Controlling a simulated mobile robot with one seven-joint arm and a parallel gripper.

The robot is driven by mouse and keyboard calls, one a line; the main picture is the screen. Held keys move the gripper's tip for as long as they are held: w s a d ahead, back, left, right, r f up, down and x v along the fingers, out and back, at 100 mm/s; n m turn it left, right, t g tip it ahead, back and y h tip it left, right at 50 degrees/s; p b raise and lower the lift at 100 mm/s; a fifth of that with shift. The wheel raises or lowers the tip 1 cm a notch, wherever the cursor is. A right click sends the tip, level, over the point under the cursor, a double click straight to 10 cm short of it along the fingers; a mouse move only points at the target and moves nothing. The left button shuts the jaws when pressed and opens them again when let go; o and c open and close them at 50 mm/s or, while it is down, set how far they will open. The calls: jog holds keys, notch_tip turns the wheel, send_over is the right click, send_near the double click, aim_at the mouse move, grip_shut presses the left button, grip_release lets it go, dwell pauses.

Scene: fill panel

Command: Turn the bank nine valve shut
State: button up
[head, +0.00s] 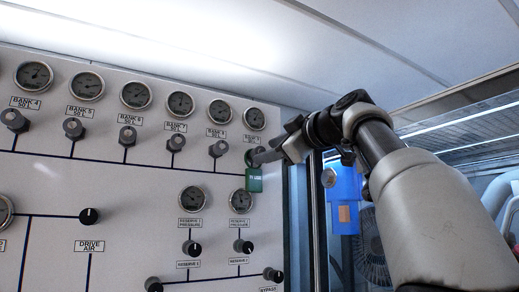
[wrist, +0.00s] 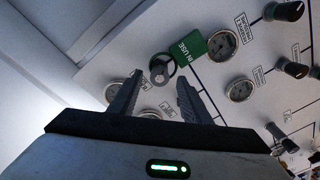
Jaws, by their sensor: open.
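The bank nine valve knob (wrist: 159,70) is at the far right of the top valve row, with a green tag ring around it. A green "IN USE" tag (wrist: 181,57) hangs from it and also shows in the head view (head: 254,181). My gripper (wrist: 160,83) is open, its two fingers pointing at the panel on either side of the knob in the wrist view. I cannot tell whether they touch it. In the head view my gripper (head: 262,157) is at the knob and covers most of it. The bank nine label (head: 250,138) and gauge (head: 255,119) are above.
The bank eight valve (head: 219,148) is close on the left in the head view. The reserve pressure gauge (head: 240,200) sits below the tag. A blue box (head: 345,195) hangs to the right of the panel edge, near my arm.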

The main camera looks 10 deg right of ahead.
jog(key=shift+p+x, duration=0.3)
jog(key=shift+x, duration=1.05)
jog(key=c, duration=1)
jog(key=shift+c, duration=0.2)
